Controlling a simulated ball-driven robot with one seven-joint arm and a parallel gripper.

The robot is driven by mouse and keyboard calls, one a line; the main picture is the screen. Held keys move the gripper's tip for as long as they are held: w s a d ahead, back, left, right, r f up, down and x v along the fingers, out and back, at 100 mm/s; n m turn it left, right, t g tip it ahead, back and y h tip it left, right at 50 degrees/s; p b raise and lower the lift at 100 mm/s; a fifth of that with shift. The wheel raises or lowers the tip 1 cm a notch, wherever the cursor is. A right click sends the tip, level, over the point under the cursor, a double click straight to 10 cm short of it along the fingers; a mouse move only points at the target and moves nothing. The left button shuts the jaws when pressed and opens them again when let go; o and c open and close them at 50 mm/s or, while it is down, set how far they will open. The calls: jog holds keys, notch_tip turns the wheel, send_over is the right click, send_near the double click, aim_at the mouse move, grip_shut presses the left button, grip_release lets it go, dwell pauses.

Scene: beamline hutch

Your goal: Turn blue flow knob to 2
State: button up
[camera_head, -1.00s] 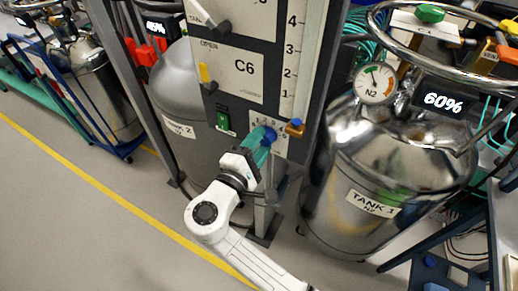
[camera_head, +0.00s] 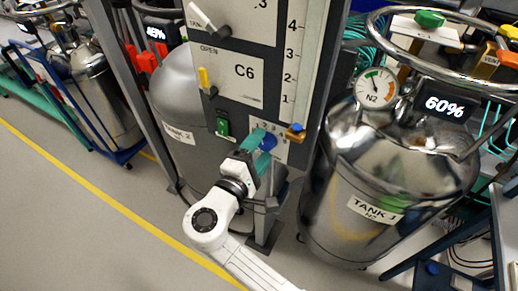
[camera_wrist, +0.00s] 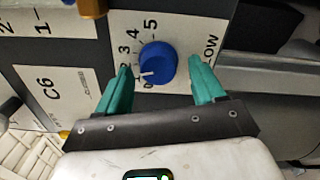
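The blue flow knob (camera_wrist: 157,60) is on a white dial plate (camera_wrist: 181,22) numbered 0 to 5 in the wrist view. Its white pointer mark is at the low end of the scale, near 0 and 1. My gripper (camera_wrist: 159,67) is open, with one teal finger on each side of the knob and visible gaps between. Whether the fingertips reach past the knob's face is unclear. In the head view, the knob (camera_head: 269,143) is partly hidden by my gripper (camera_head: 263,149), low on the grey panel.
An orange valve with a blue top (camera_head: 296,132) sits close right of the dial. A green switch (camera_head: 223,127) and the C6 plate (camera_head: 243,72) are to the left and above. TANK 1 (camera_head: 388,185) stands right of the panel; another tank (camera_head: 177,90) stands behind it.

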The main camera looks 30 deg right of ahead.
jog(key=shift+a, duration=0.1)
jog(key=b+v, duration=0.1)
jog(key=v, duration=0.9)
jog(key=shift+s+a, duration=0.25)
jog(key=s+d+f+m+g+y, duration=0.3)
jog(key=s+d+f+g, duration=0.15)
jog(key=d+f, duration=0.3)
jog(key=s+d+f+m+g+y, duration=0.2)
jog(key=s+d+f+g+y, duration=0.1)
jog(key=s+d+f, duration=0.4)
jog(key=s+d+f+m+g+y+p, duration=0.1)
jog(key=s+m+y, duration=0.1)
jog(key=s+y, duration=0.2)
jog(key=s+d+f+m+g+y, duration=0.1)
jog(key=s+f+m+y, duration=0.1)
jog(key=s, duration=0.5)
jog(key=shift+s+d+f+m+y+p, duration=0.4)
jog(key=shift+m+y, duration=0.4)
jog(key=shift+y, duration=0.4)
jog(key=shift+c, duration=0.3)
